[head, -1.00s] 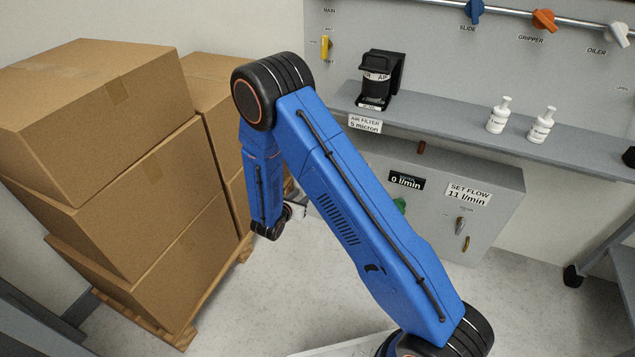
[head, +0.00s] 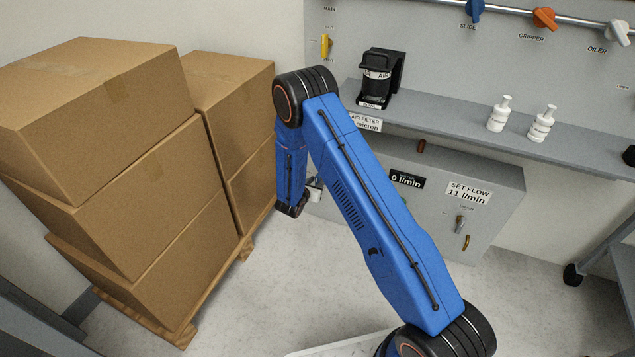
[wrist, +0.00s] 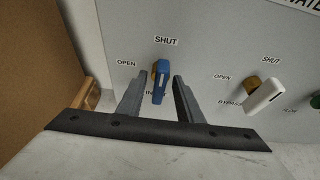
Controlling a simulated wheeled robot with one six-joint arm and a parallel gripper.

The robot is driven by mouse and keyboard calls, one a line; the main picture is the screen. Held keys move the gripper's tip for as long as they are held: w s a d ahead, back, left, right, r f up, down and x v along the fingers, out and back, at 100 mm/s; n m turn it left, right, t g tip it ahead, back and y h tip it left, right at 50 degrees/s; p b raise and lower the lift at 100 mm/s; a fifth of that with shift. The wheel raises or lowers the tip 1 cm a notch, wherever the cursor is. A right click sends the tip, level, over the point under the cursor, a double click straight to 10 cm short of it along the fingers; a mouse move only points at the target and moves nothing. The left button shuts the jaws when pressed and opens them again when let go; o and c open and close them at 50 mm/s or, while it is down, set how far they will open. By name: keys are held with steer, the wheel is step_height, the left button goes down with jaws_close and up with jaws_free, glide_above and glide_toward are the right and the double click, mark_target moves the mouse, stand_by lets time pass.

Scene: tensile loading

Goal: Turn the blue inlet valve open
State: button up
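The blue inlet valve (wrist: 160,82) is a small blue lever on a brass-coloured stem, on a grey panel in the wrist view. The word SHUT is printed above it and OPEN to its upper left. The label below is partly hidden and starts with IN. The lever stands roughly upright in the picture. My gripper (wrist: 158,84) is open, with one dark finger on each side of the lever. Gaps show between lever and fingers, so I see no clear contact. In the head view my blue arm hides this valve.
A white bypass valve (wrist: 264,95) sits to the right on the same panel, and a green part (wrist: 315,101) at the edge. Stacked cardboard boxes (head: 130,160) stand close on the left. A grey shelf (head: 450,120) carries white bottles and a black filter.

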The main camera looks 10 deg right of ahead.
steer(key=shift+x, duration=0.75)
steer(key=shift+c, duration=0.4)
jaws_close()
